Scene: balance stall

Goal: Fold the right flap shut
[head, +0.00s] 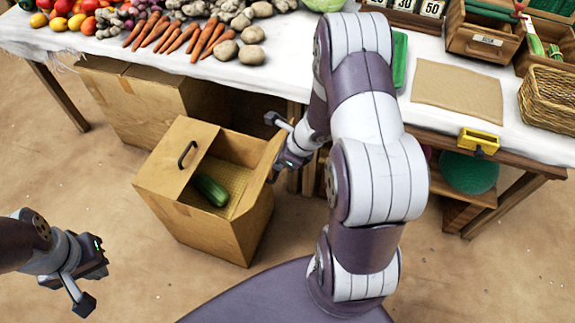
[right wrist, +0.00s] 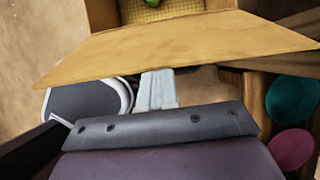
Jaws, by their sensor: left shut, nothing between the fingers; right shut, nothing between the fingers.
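A cardboard box (head: 205,225) stands on the floor in front of the stall table. Its left flap (head: 162,172), with a black handle, lies across the left part of the opening. Its right flap (head: 262,160) stands up at the right edge, leaving that side open. This flap also spans the right wrist view (right wrist: 180,45). A green cucumber (head: 211,190) lies inside the box. My right gripper (head: 281,150) is shut and empty at the outer side of the right flap; contact is unclear. My left gripper (head: 88,272) is shut and empty, left of the box.
The table (head: 285,55) with vegetables and baskets stands behind the box. Another cardboard box (head: 135,105) is under it, behind the first. A table leg and a shelf with round items (head: 468,172) are on the right. The floor left of the box is free.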

